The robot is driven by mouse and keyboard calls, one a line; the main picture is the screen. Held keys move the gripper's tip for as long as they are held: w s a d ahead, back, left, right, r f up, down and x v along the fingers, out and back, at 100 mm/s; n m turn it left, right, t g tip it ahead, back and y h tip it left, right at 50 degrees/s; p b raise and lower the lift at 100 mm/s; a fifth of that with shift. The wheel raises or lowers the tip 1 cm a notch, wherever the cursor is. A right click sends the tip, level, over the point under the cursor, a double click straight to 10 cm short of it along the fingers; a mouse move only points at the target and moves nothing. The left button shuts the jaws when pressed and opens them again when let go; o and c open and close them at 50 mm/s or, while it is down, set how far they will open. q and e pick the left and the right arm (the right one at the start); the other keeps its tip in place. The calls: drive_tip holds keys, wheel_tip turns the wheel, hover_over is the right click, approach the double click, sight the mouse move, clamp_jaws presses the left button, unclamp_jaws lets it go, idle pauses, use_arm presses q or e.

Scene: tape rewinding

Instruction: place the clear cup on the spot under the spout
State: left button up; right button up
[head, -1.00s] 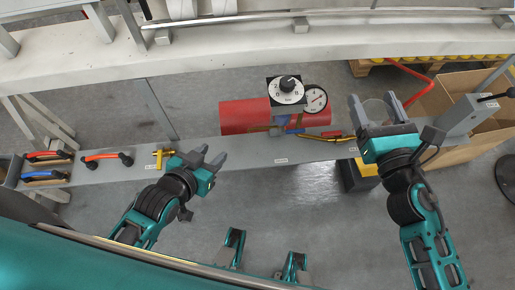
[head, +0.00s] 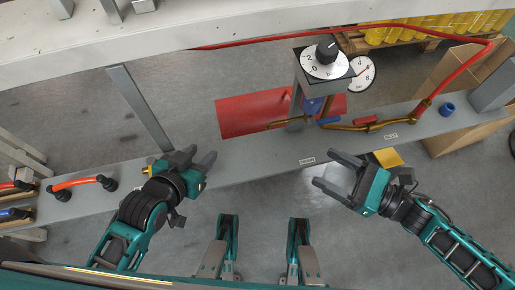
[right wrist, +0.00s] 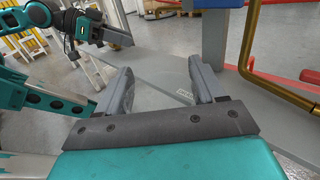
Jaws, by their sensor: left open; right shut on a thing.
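My right gripper (head: 338,170) is shut on the clear cup (head: 341,179), which shows only faintly between its fingers in the head view. It is held just in front of the grey shelf (head: 245,160), right of the dial stand. My right gripper also shows in the right wrist view (right wrist: 160,88), where the cup is hard to make out. My left gripper (head: 205,168) is open and empty over the shelf's left part. Brass piping (head: 342,126) runs beside the dial stand; it also shows in the right wrist view (right wrist: 249,40). I cannot clearly make out the spot under the spout.
A black knob on a white dial (head: 324,62), a gauge (head: 361,72) and a red tank (head: 235,114) stand behind the shelf. A blue ring (head: 447,109) sits at the shelf's right. A red-handled part (head: 80,182) lies at left. Bare shelf lies between my grippers.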

use_arm(q)
drive_tip(key=shift+s+d+f+b, duration=0.1)
drive_tip(key=shift+d+f+b, duration=0.15)
drive_tip(key=shift+f+b, duration=0.1)
use_arm(e)
drive_tip(key=x, duration=1.3)
use_arm(q)
drive_tip(key=shift+f, duration=0.15)
use_arm(e)
drive_tip(key=x, duration=0.4)
use_arm(q)
drive_tip(key=shift+f+b, duration=0.25)
drive_tip(key=shift+b, duration=0.3)
use_arm(e)
drive_tip(key=shift+w+a+f, duration=0.1)
drive_tip(key=shift+a+f, duration=0.25)
drive_tip(key=shift+f, duration=0.4)
use_arm(q)
drive_tip(key=shift+d+r, duration=0.1)
drive_tip(key=shift+r, duration=0.2)
drive_tip(key=shift+f, duration=0.25)
use_arm(e)
drive_tip(key=shift+f, duration=0.25)
drive_tip(key=o, duration=1.1)
drive_tip(key=shift+r, duration=0.1)
use_arm(q)
drive_tip(key=shift+r, duration=0.1)
